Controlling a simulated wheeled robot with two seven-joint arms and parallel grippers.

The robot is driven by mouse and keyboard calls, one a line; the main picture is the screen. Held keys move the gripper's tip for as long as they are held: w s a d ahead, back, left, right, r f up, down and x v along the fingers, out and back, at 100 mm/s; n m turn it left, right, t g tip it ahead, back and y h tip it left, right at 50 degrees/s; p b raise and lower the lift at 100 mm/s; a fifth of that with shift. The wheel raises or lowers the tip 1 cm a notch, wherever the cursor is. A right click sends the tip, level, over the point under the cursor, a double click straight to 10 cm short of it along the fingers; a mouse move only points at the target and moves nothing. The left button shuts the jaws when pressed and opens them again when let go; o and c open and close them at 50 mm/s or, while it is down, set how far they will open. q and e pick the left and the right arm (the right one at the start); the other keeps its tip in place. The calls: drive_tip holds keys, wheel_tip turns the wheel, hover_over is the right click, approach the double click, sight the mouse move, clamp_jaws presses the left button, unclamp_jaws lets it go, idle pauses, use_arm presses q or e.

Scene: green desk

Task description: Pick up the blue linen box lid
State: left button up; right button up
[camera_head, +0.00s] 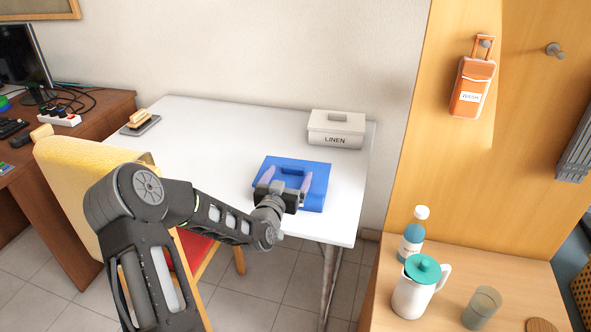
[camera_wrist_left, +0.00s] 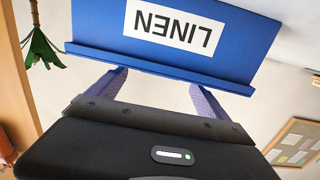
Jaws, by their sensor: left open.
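The blue linen box (camera_head: 318,198) stands on the white table near its front right corner. Its blue lid (camera_head: 316,168) is on top. In the left wrist view the box's LINEN label (camera_wrist_left: 173,25) appears upside down, with the lid's rim (camera_wrist_left: 160,67) along its lower edge. My left gripper (camera_head: 287,176) is open over the lid, its two pale purple fingers spread apart. In the wrist view the fingers reach to the lid's rim, and their tips are partly hidden there. I cannot tell whether they touch it. My right gripper is not in view.
A white linen box (camera_head: 336,128) stands behind the blue one. A sponge-like item on a dark tray (camera_head: 141,126) lies at the table's back left. A yellow chair (camera_head: 75,160) stands in front. A jug (camera_head: 416,290), bottle and glass stand on the wooden surface at right.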

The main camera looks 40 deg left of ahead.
sight(296, 162)
use_arm(q)
drive_tip(key=shift+s+r, duration=0.1)
drive_tip(key=shift+x, duration=1.35)
drive_tip(key=p+x, duration=0.1)
drive_tip(key=x, duration=0.4)
drive_tip(key=c, duration=1.5)
drive_tip(key=shift+o, duration=0.2)
